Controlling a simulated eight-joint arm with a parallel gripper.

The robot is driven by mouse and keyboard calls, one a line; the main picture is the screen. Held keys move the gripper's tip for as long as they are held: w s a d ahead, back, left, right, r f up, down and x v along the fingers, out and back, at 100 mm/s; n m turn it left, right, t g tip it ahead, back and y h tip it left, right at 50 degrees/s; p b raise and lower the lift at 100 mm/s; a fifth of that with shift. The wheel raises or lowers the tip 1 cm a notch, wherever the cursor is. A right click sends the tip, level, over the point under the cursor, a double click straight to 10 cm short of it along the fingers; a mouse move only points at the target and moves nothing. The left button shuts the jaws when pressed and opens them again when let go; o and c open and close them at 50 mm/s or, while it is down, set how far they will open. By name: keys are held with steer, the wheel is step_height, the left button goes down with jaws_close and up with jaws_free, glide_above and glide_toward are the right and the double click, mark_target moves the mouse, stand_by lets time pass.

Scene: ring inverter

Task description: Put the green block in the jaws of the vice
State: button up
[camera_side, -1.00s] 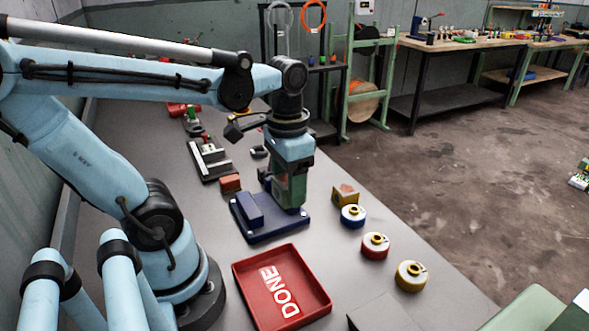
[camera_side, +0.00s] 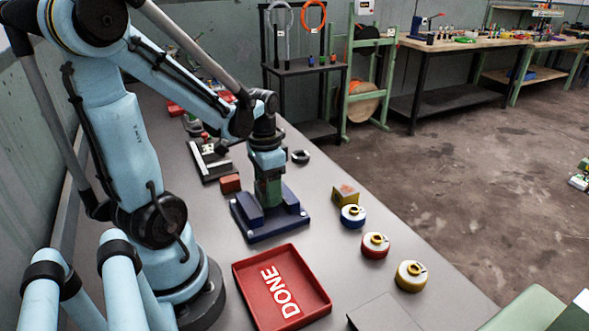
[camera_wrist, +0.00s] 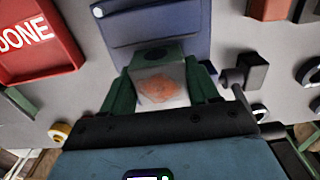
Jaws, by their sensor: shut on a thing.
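The vice (camera_side: 262,235) has a dark blue base plate with two blue jaws. One jaw (camera_side: 248,212) is at the left and the other (camera_side: 290,200) at the right. My gripper (camera_side: 269,197) points down over the vice, its green fingers between the jaws as seen from the side. In the wrist view my gripper (camera_wrist: 161,92) is shut on the green block (camera_wrist: 160,82), which looks greyish with an orange patch on top and a dark greenish face. The vice's blue plate (camera_wrist: 125,28) lies beyond it. Whether the block touches the vice is hidden.
The red DONE tray (camera_side: 240,280) stands in front of the vice. A yellow block (camera_side: 343,194) and blue, red and yellow round pieces (camera_side: 353,216) line the right edge. A red-brown block (camera_side: 230,183), a clamp (camera_side: 208,160) and a black U-shaped piece (camera_side: 300,157) lie behind.

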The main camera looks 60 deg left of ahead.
steer(key=shift+f, duration=1.2)
steer(key=o, duration=1.4)
steer(key=shift+f, duration=0.15)
step_height(320, 180, up, 12)
steer(key=shift+r, duration=0.1)
steer(key=shift+w+d, duration=0.1)
steer(key=shift+d, duration=0.1)
steer(key=w+d+t, duration=0.2)
steer(key=d+t, duration=0.1)
steer(key=d, duration=0.4)
steer(key=w+d+f+t, duration=0.1)
steer(key=w+d+t, duration=0.2)
steer(key=d, duration=0.3)
steer(key=shift+w+d+t, duration=0.3)
steer(key=shift+d+t, duration=0.05)
steer(key=shift+t, duration=0.25)
